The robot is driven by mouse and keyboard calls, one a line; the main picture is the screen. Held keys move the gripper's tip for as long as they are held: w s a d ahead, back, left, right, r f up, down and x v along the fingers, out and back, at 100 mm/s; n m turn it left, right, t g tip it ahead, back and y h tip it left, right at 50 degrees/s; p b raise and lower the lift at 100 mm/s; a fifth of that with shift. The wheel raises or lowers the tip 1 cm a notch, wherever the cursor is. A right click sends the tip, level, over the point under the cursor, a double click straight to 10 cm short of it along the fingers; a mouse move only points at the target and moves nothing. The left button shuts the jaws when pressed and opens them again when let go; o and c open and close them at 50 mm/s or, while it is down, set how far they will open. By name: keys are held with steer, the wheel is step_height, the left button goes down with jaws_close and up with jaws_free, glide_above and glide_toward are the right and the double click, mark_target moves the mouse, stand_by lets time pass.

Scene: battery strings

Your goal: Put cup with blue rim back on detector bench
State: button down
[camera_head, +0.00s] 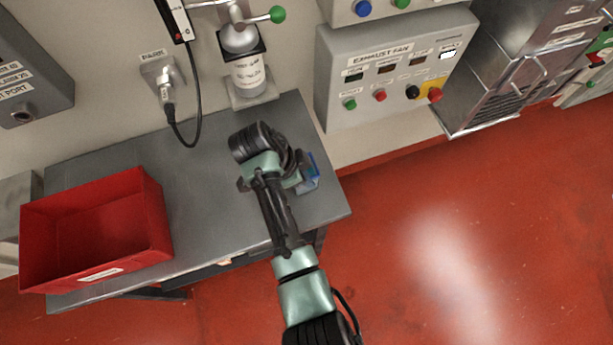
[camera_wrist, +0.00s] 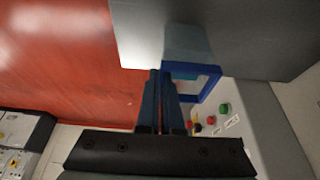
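The cup with blue rim (camera_head: 309,173) shows in the head view as a small blue and pale shape at the right end of the grey detector bench (camera_head: 190,170), partly hidden by my arm. In the wrist view its square blue rim (camera_wrist: 207,70) faces the camera, with a teal side beyond it. My gripper (camera_wrist: 161,74) has its two dark fingers close together at the left side of the rim, and they appear shut on the cup's wall. My gripper is hidden behind my arm in the head view. I cannot tell whether the cup touches the bench.
A red bin (camera_head: 140,215) stands on the left part of the bench. A canister (camera_head: 249,75) and a cabled wall socket (camera_head: 165,80) are behind it. The exhaust fan panel (camera_head: 395,70) is on the wall at right. The middle of the bench and the red floor (camera_head: 480,230) are clear.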

steer(key=shift+f, duration=0.7)
steer(key=shift+f, duration=0.25)
steer(key=c, duration=1.1)
jaws_free()
steer(key=shift+r, duration=0.15)
steer(key=shift+r, duration=0.2)
steer(key=shift+a+r, duration=0.2)
steer(key=shift+r, duration=0.05)
steer(key=b+v, duration=0.1)
steer(key=v, duration=1)
steer(key=shift+r, duration=0.15)
